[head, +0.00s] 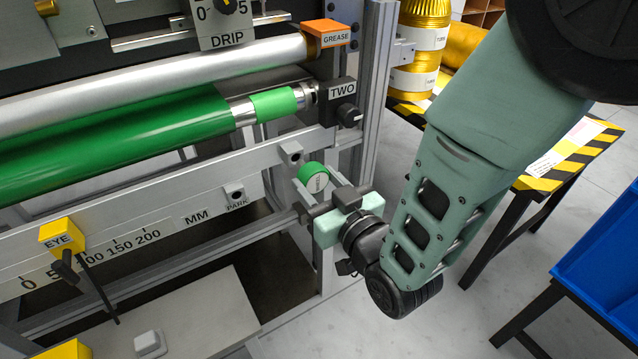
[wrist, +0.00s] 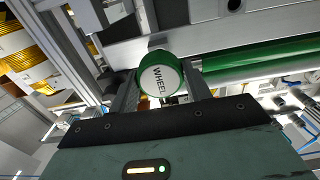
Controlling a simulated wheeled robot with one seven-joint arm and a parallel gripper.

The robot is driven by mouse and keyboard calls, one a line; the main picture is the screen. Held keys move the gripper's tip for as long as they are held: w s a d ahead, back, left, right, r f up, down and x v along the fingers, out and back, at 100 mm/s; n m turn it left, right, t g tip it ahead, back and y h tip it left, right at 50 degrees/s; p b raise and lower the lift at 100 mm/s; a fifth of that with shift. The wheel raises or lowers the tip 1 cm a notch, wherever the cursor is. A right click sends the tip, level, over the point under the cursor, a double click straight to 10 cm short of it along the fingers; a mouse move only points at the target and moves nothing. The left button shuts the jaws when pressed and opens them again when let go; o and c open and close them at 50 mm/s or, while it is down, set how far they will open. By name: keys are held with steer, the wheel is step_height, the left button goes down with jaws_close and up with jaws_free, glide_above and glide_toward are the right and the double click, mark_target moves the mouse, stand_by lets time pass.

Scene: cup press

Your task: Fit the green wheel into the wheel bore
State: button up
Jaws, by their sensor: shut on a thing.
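The green wheel (head: 313,178) is a short green cylinder with a white end face. In the wrist view the face of the wheel (wrist: 160,80) reads WHEEL and points toward the camera. My gripper (head: 317,188) is shut on the wheel, one finger on each side. It holds the wheel in the air in front of the machine's right end. A small grey block with a dark round hole (head: 291,153) sits just up and left of the wheel, on the machine's front rail. I cannot tell for sure that this hole is the wheel bore; any contact is unclear.
A green roller (head: 120,145) and the black TWO block (head: 343,100) are above the rail. A metal upright (head: 375,100) stands close to my gripper. A yellow EYE block (head: 62,235) hangs at left.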

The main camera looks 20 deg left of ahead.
mark_target(308, 172)
steer(key=shift+b+x, duration=0.35)
steer(key=shift+x, duration=1.75)
steer(key=o, duration=1.1)
steer(key=shift+o, duration=0.3)
steer(key=shift+d, duration=0.15)
steer(key=p+v, duration=0.5)
steer(key=v, duration=1.2)
steer(key=shift+s, duration=0.2)
